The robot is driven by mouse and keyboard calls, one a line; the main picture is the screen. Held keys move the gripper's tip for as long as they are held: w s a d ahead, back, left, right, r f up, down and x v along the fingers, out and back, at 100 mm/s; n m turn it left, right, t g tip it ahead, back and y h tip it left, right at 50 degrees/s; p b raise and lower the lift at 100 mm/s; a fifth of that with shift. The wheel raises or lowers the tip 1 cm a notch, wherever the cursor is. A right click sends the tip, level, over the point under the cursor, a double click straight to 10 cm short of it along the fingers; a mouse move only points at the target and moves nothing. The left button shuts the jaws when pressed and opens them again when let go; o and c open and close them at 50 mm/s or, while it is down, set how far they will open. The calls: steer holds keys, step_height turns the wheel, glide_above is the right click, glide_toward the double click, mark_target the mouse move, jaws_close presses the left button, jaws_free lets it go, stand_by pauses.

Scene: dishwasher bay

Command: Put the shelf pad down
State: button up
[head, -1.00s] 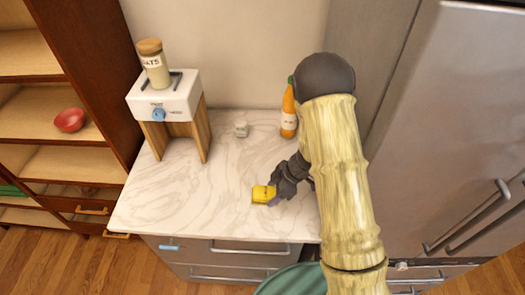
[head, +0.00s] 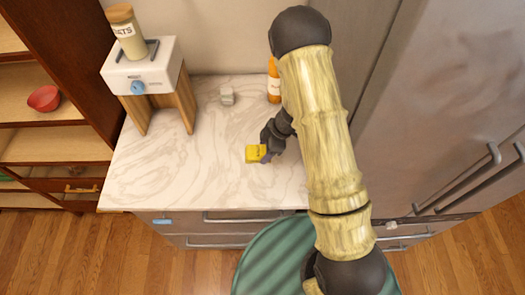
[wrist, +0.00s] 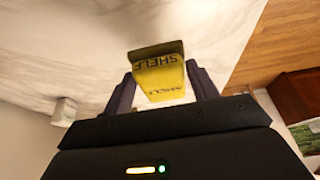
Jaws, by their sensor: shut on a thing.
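The shelf pad (head: 254,154) is a small yellow block, marked "SHELF" in the wrist view (wrist: 160,72). My gripper (head: 266,152) is shut on it, with a dark finger on each side of the pad in the wrist view. In the head view the pad is over the right front part of the white marble counter (head: 180,175). I cannot tell whether the pad touches the counter or hangs just above it.
A white scale-like device (head: 140,68) on wooden legs carries an oats jar (head: 127,35) at the back left. The counter's left and front middle are clear. A fridge (head: 440,110) stands right.

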steer(key=shift+w+f, duration=0.15)
steer(key=shift+f, duration=0.75)
steer(key=shift+s+a, duration=0.1)
steer(key=shift+s, duration=0.15)
step_height(320, 180, down, 4)
steer(key=shift+w+r, duration=0.15)
steer(key=shift+r, duration=0.05)
steer(key=shift+d+f, duration=0.2)
steer(key=shift+f, duration=0.05)
steer(key=o, duration=0.9)
steer(key=shift+a, duration=0.15)
steer(key=shift+r, duration=0.1)
